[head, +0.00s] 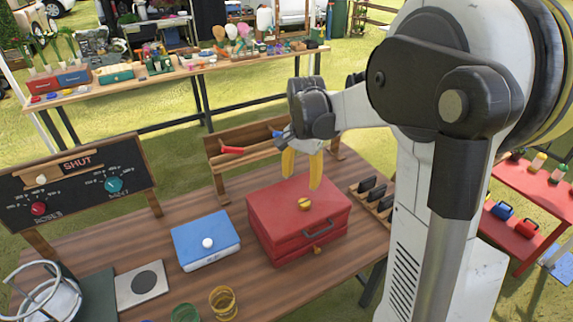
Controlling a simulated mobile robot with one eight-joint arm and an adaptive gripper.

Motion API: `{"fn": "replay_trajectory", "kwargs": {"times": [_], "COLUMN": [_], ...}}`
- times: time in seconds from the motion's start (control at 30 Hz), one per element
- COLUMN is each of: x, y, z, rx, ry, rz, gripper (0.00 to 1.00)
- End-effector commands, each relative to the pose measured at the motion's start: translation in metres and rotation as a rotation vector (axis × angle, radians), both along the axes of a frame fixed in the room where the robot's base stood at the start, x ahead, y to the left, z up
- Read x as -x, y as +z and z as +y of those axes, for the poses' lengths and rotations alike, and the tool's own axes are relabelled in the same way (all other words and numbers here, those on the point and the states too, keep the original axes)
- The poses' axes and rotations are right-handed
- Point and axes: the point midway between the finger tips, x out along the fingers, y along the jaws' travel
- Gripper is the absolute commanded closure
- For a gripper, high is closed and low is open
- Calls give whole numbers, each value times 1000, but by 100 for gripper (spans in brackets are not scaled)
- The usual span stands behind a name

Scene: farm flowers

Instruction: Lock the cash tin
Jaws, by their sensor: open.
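The red cash tin (272,208) stands on the brown wooden table with its lid down. A yellow-orange knob (305,204) sits on the lid. A teal handle (318,230) and a small orange piece (317,249) are at its front; I cannot tell whether the tin is locked. My gripper (302,174) hangs over the back part of the tin, with its two yellow fingers apart, pointing down and empty. The fingertips appear a little above the lid and behind the knob; the exact gap is hard to tell.
A blue box (205,252) with a white knob is left of the tin. A wooden rack (240,160) stands behind it, and black items (372,190) in a holder are at its right. A dial board (80,165) reading "SHUT" and cups (222,302) are also on the table.

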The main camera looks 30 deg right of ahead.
Motion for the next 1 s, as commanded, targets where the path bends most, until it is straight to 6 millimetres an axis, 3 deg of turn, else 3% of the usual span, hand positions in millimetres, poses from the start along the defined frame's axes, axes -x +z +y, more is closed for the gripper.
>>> {"fn": "replay_trajectory", "kwargs": {"times": [0.27,0.7,1.0], "x": [-9,-9,-9], "y": [-18,-99,-116], "z": [-14,-14,-14], "rx": [-14,-13,-13], "ry": [-84,-81,-80], "rz": [43,41,41], "gripper": [43,43,43]}}
